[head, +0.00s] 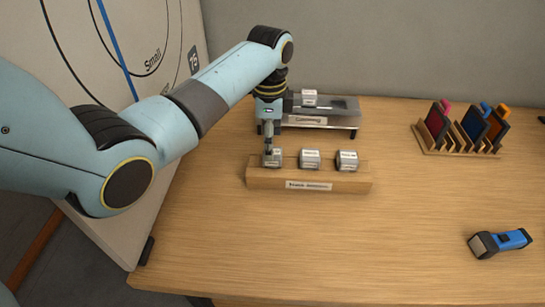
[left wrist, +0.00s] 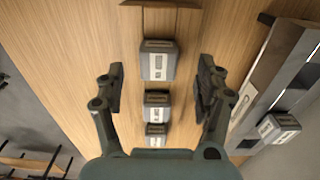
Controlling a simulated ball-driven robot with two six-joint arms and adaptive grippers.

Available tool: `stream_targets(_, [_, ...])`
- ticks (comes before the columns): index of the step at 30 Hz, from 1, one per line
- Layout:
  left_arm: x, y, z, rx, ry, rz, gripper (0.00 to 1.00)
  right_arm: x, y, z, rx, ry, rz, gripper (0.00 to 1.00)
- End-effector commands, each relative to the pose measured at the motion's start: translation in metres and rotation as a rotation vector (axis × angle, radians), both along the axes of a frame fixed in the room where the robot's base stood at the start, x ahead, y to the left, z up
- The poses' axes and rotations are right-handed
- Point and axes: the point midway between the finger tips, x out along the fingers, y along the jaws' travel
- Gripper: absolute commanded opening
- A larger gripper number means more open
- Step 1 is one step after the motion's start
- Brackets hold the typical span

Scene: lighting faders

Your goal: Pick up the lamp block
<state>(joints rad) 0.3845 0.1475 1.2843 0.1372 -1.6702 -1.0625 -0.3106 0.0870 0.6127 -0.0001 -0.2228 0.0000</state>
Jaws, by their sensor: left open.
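Three small grey blocks with white label tops sit in a row on a wooden rack (head: 258,182): a left block (head: 272,159), a middle block (head: 309,159) and a right block (head: 346,160). Their labels are too small to read, so I cannot tell which is the lamp block. My left gripper (head: 270,146) is over the left block. In the left wrist view my open left gripper (left wrist: 160,76) has one finger on each side of this block (left wrist: 158,62), with gaps on both sides. My right gripper is not in view.
Behind the rack stands a low grey stand (head: 340,104) with another labelled block (head: 309,97) on it. A wooden holder (head: 440,147) with coloured plates is at the back right. A blue torch (head: 500,242) lies at the front right. The table's front middle is clear.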

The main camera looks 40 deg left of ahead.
Motion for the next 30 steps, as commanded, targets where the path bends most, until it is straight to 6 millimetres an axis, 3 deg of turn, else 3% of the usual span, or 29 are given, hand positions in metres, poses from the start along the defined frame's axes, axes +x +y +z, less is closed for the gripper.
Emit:
stream_targets(7, [0.001,-0.005,-0.035,0.000,0.002,-0.001,0.71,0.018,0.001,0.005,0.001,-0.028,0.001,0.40])
stream_targets(15, [0.002,-0.005,-0.040,0.000,0.000,-0.001,0.71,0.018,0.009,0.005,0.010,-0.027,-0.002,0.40])
stream_targets(27, [0.002,-0.005,-0.039,-0.001,0.001,0.000,0.20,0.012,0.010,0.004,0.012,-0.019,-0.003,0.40])
stream_targets(30, [0.002,-0.005,-0.039,0.000,0.000,0.000,0.18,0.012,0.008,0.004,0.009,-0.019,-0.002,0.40])
